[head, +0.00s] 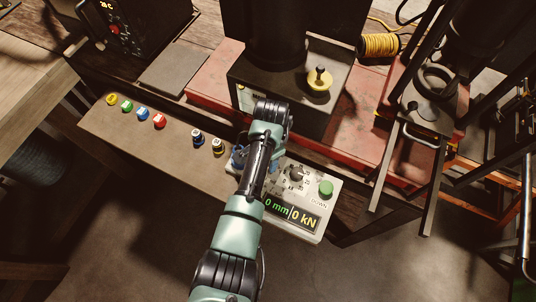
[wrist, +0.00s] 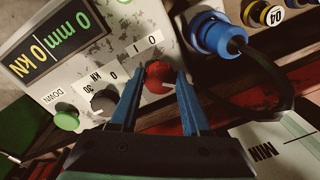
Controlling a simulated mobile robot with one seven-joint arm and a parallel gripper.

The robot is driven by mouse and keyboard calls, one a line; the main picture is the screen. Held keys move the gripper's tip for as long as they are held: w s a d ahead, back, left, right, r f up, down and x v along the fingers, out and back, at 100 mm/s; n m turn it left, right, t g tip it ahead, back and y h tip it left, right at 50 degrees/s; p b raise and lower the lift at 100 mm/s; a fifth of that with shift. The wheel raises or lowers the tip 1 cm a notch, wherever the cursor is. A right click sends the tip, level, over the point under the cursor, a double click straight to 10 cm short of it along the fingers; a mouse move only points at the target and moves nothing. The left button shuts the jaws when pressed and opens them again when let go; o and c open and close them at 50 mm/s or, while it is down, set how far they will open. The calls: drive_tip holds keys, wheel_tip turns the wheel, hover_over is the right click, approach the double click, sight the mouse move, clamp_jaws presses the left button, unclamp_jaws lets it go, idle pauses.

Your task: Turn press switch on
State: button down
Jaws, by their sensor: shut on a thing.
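The press control panel (head: 311,232) is a pale grey box with a lit display reading 0 mm and 0 kN. In the wrist view, the red rotary switch (wrist: 157,78) sits on this panel (wrist: 88,67) beside a white label marked 0 and 1. My gripper (wrist: 160,75) has its two blue fingers on either side of the red switch and is shut on it. A pale mark shows on the switch's lower right, but I cannot read its setting for certain. In the head view, my arm hides the switch and the fingertips.
A green DOWN button (head: 326,188) and a black dial (head: 296,174) share the panel. A blue round connector with a black cable (wrist: 216,34) stands close to the fingers. Several coloured pieces line the bench (head: 172,148) at left. The press and red frame stand behind.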

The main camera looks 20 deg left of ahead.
drive_tip(key=shift+w+r+m, duration=0.1)
drive_tip(key=shift+w+m, duration=0.05)
drive_tip(key=shift+m, duration=0.35)
drive_tip(key=shift+c, duration=1.9)
unclamp_jaws()
wheel_tip(320, 180, up, 13)
drive_tip(key=b, duration=0.1)
drive_tip(key=shift+s+d+b, duration=0.25)
drive_tip(key=shift+s+b, duration=0.05)
drive_tip(key=shift+b, duration=0.1)
